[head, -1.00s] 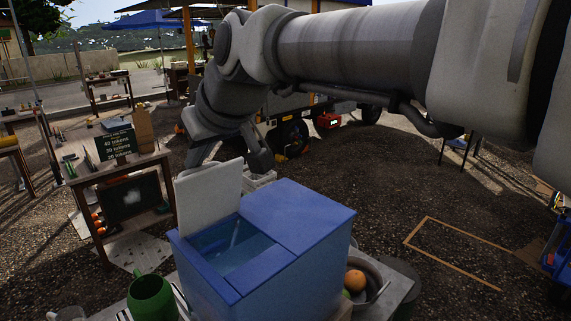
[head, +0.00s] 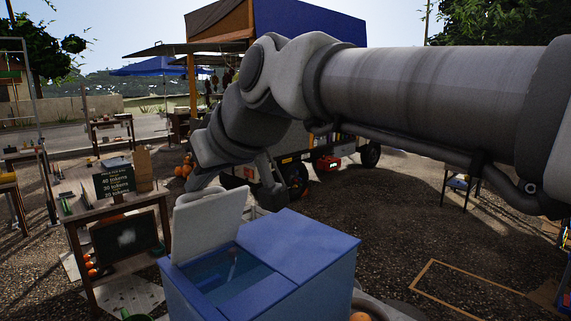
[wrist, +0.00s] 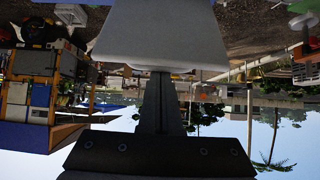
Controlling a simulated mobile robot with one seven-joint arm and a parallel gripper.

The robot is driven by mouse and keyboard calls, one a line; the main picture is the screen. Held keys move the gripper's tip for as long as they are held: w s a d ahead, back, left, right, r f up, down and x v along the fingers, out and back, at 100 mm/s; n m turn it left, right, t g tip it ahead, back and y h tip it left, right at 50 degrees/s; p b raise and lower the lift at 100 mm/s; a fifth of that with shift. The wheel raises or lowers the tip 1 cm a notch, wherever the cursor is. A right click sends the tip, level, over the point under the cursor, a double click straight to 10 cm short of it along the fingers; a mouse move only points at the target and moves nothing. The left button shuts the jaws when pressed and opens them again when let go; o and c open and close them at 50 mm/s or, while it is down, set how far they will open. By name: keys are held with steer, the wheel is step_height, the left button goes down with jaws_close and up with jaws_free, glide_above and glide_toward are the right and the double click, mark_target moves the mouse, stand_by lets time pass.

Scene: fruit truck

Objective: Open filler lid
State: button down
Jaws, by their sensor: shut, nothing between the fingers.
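A blue box (head: 304,244) stands in the lower middle of the head view. Its white lid (head: 208,225) stands raised, tilted a little, at the left-hand side of the opening. The opening (head: 226,275) shows a blue interior with a thin pale streak.
A wooden stall table with a price board (head: 115,178) stands at the left. A truck with a blue cover (head: 310,25) is behind my arm. A wooden frame (head: 470,287) lies on the gravel at right. Open gravel (head: 400,215) lies between.

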steer(key=v, duration=1.7)
steer(key=s+d+f+m+h, duration=0.1)
steer(key=d+f+m+h, duration=0.1)
steer(key=d+f, duration=0.4)
steer(key=s+d+f+m+h, duration=0.2)
steer(key=d+f, duration=0.5)
steer(key=f, duration=0.8)
steer(key=s+d+f+m+g+h, duration=0.1)
steer(key=d+f+m+h, duration=0.3)
steer(key=f, duration=0.6)
steer(key=d+m, duration=0.2)
steer(key=d, duration=0.1)
steer(key=shift+s+d+f, duration=0.2)
steer(key=shift+s+f, duration=0.1)
steer(key=shift+s, duration=0.05)
steer(key=shift+d, duration=0.1)
